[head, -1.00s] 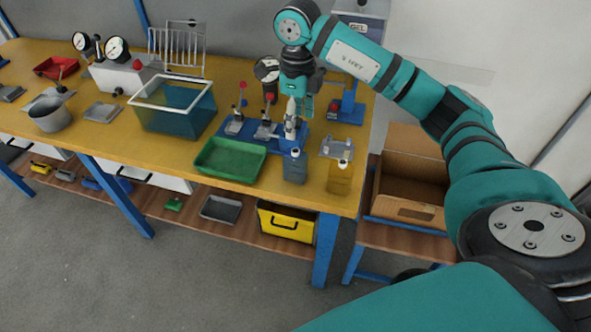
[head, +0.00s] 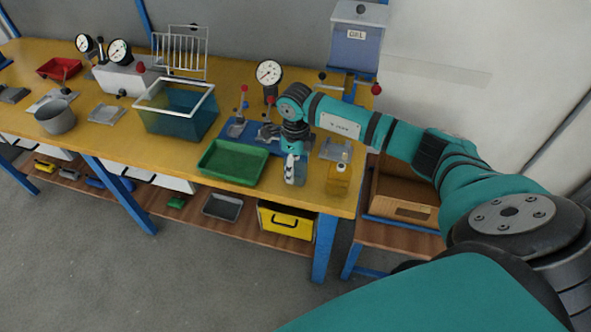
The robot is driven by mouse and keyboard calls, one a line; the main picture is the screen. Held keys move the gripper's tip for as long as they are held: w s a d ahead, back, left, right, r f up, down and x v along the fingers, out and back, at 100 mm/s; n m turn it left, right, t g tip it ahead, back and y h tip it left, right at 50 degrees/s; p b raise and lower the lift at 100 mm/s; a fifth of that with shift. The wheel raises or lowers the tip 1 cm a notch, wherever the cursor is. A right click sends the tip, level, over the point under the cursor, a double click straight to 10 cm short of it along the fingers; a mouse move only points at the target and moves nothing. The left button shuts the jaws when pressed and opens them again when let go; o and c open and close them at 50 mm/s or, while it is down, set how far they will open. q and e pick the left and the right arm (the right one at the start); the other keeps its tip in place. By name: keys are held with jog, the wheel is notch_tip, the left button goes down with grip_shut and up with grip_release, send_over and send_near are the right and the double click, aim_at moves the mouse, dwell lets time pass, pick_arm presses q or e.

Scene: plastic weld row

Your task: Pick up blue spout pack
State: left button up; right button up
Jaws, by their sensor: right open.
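The blue spout pack (head: 295,181) stands near the front edge of the yellow table, right of the green tray. Its upper part and spout are mostly hidden by my right gripper (head: 294,165). My right gripper points down over the pack with its jaws open, the fingers around or just in front of its top; I cannot tell if they touch it. My left gripper is not in view.
A yellow spout pack (head: 338,179) stands close on the right. The green tray (head: 232,163) lies close on the left. Behind are a blue fixture with levers (head: 236,129) and a dial gauge (head: 269,73). An open cardboard box (head: 405,208) is off the table's right end.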

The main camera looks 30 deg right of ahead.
jog(key=shift+f, duration=0.4)
jog(key=shift+c, duration=0.2)
jog(key=c, duration=1.2)
jog(key=shift+r, duration=0.15)
